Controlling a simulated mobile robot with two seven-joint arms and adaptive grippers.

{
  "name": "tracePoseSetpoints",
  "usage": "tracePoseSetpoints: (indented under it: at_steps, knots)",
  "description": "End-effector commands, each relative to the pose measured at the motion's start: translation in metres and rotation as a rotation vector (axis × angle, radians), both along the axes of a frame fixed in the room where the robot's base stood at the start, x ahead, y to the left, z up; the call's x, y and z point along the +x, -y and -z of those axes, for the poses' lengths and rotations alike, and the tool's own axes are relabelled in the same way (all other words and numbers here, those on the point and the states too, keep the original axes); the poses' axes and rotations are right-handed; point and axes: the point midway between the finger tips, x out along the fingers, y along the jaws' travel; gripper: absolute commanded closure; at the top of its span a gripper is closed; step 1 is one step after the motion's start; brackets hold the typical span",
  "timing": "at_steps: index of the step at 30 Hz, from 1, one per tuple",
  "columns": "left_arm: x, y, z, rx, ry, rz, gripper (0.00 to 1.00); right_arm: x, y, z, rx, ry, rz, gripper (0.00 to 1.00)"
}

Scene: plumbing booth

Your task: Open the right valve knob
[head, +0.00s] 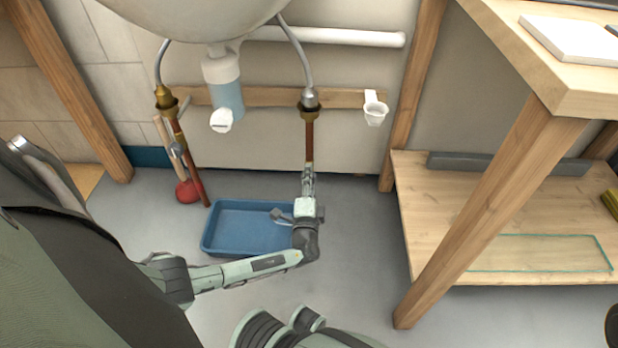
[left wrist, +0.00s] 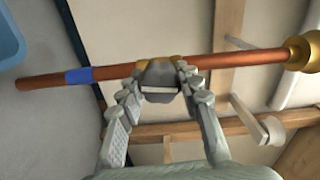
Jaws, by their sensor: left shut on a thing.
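The right copper pipe (head: 309,140) runs down the wall under the sink, below a brass and steel fitting (head: 309,101). My left gripper (head: 308,176) reaches up to this pipe's lower part and hides the valve in the head view. In the left wrist view the pipe (left wrist: 235,60) crosses behind the fingers. There my left gripper (left wrist: 160,82) is shut on the grey valve knob (left wrist: 160,74), one finger on each side. A little brass shows behind the knob, and a blue band is on the pipe to its left. My right gripper is not in view.
A blue tray (head: 222,238) lies on the floor beside my left forearm. A red plunger (head: 187,191) stands by the left pipe (head: 190,165). A white cup-like holder (head: 375,109) is on the wall rail. A wooden workbench (head: 480,195) fills the right side.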

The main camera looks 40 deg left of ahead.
Motion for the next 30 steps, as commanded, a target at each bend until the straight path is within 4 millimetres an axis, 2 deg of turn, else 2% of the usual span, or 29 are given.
tracePoseSetpoints:
  at_steps: [9,23,24,29,30]
  knots:
    - [0.0015,-0.0017,-0.0012,-0.086,0.054,-0.001,0.95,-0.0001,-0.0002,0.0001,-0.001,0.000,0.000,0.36]
    - [0.0017,-0.0019,-0.0014,-0.096,0.061,-0.001,0.95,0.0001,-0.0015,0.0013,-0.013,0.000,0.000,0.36]
    - [0.0017,-0.0019,-0.0014,-0.095,0.061,-0.001,0.65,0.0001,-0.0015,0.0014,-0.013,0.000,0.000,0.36]
    - [0.0013,-0.0014,-0.0012,-0.096,0.060,-0.001,0.45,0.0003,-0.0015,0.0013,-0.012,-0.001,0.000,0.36]
    - [0.0011,-0.0013,-0.0010,-0.096,0.060,-0.001,0.44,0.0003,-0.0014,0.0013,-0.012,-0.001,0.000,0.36]
